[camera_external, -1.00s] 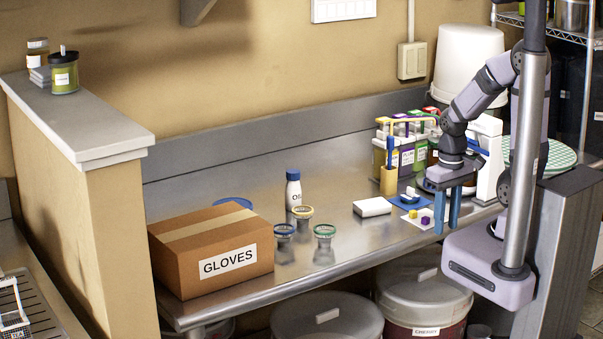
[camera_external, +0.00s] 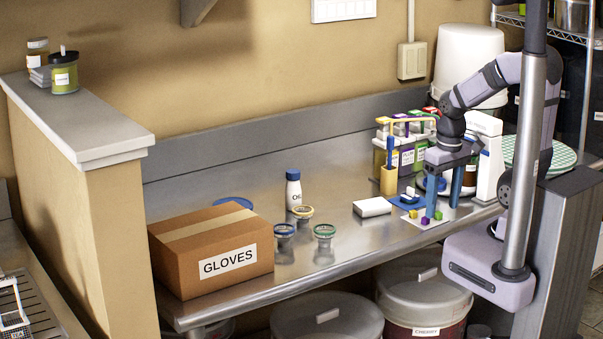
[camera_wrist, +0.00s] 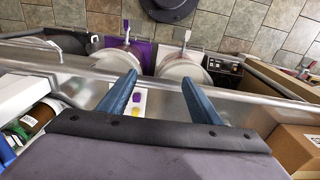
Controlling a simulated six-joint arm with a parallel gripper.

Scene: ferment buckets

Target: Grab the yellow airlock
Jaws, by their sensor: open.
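The yellow airlock (camera_wrist: 135,112) shows small on a white card in the wrist view, beside a purple airlock (camera_wrist: 137,98). In that view they lie between my gripper's two blue fingers, nearer the left one. My gripper (camera_external: 443,206) is open and empty, with its fingers pointing down over the white card (camera_external: 408,221) near the bench's front edge. In the external view, small coloured pieces lie around the left finger, and that finger partly covers the card. I cannot tell the yellow piece there with certainty.
A white block (camera_external: 372,207) lies left of the card. A yellow holder (camera_external: 388,181) and a rack of coloured bottles stand behind it. Small cups (camera_external: 324,234), a white bottle (camera_external: 294,190) and the gloves box (camera_external: 212,250) stand farther left. The bench between is partly clear.

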